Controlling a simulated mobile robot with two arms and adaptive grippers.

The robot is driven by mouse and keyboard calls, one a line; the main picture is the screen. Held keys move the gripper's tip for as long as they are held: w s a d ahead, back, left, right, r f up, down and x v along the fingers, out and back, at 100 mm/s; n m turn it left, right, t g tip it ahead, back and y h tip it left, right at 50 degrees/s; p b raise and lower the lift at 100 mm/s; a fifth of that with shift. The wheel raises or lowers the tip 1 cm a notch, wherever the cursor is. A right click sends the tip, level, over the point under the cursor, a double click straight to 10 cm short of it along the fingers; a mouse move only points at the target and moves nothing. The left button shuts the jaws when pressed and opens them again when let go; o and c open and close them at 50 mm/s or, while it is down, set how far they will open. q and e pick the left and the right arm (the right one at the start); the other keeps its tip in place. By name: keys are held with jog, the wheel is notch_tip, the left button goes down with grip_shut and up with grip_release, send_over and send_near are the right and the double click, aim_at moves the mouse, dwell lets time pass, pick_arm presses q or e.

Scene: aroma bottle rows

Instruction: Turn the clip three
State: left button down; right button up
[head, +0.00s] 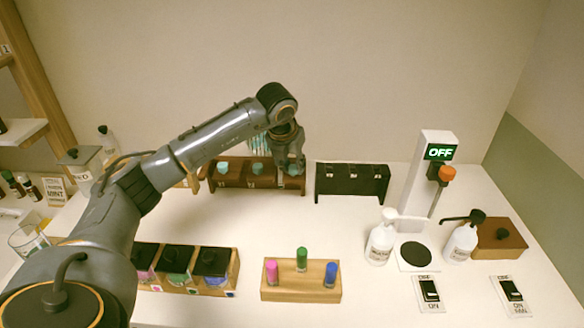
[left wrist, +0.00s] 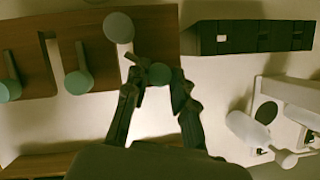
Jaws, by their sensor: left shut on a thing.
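A brown wooden rack (head: 240,180) stands at the back of the table with teal-topped clips along it. The first clip (head: 223,168) and second clip (head: 258,168) stand free on the left. My left gripper (head: 291,168) is at the rack's right end, over the third clip. In the left wrist view the fingers (left wrist: 157,80) are shut on the round teal end of the third clip (left wrist: 159,73). The first clip (left wrist: 9,90) and second clip (left wrist: 78,82) show to its left there. In the head view the gripper hides most of the third clip. My right gripper is not in view.
A black rack (head: 352,182) stands just right of the brown one. A white dispenser with an OFF display (head: 440,152), white bottles (head: 381,240) and switches (head: 429,290) are at right. A wooden block with coloured vials (head: 301,290) is in front; clear table lies between.

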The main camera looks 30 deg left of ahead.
pick_arm(q)
jog(key=n, duration=0.1)
jog(key=n+y+b, duration=0.1)
jog(key=n, duration=0.1)
jog(key=shift+w+d+n+g, duration=0.1)
jog(key=shift+d+n+g, duration=0.05)
jog(key=shift+n+g, duration=0.15)
jog(key=shift+n+g+y+b, duration=0.4)
jog(key=shift+n+y+b, duration=0.35)
jog(key=shift+n, duration=0.95)
jog(key=c, duration=1.1)
grip_release()
jog(key=v, duration=1.2)
jog(key=shift+w+r, duration=0.15)
